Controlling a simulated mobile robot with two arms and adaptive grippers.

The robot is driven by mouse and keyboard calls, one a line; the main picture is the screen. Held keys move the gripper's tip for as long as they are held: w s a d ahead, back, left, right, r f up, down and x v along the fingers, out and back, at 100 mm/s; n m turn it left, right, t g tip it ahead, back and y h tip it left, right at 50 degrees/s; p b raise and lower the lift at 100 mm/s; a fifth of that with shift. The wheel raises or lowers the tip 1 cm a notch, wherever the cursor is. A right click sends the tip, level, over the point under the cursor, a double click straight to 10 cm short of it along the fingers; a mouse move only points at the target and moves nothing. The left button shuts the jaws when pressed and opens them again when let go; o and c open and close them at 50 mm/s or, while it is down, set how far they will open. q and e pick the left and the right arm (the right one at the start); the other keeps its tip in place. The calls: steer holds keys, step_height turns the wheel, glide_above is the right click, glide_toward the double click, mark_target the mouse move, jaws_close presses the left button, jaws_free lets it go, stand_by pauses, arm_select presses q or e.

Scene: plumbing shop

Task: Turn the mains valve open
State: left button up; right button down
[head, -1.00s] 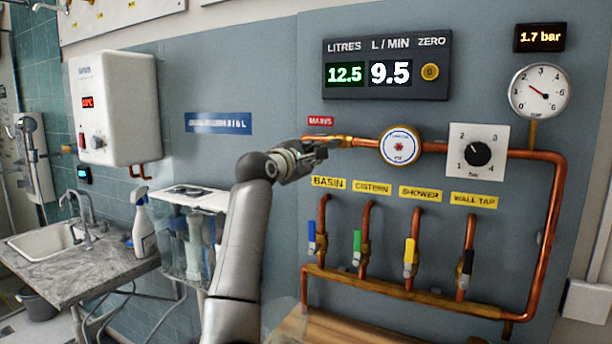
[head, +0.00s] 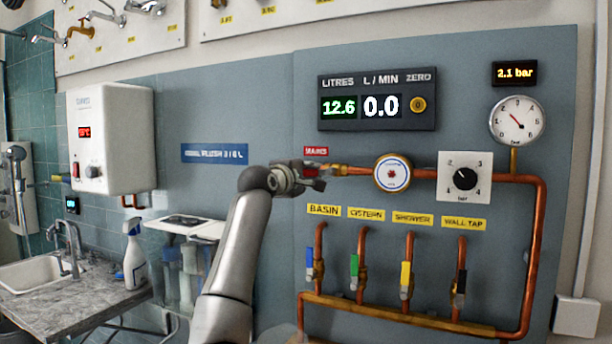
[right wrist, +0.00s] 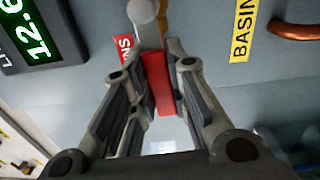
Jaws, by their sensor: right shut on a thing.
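The mains valve (head: 338,170) is a brass fitting at the left end of the copper pipe, just below the red MAINS label (head: 316,151). My right gripper (head: 315,173) is at it, and partly hides it in the head view. In the right wrist view the red lever (right wrist: 158,85) lies between the fingers of the right gripper (right wrist: 160,62), which is shut on it. The flow display (head: 378,103) reads 12.6 litres and 0.0 L/min. The pressure display (head: 515,73) reads 2.1 bar. My left gripper is out of view.
Right of the valve are a round meter (head: 393,173), a white dial (head: 465,177) and a pressure gauge (head: 517,120). Below hang blue, green, yellow and black lever taps (head: 405,280). A spray bottle (head: 134,260) stands by the sink at the left.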

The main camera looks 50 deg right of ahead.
steer(key=c, duration=1.4)
jaws_free()
steer(key=v, duration=1.2)
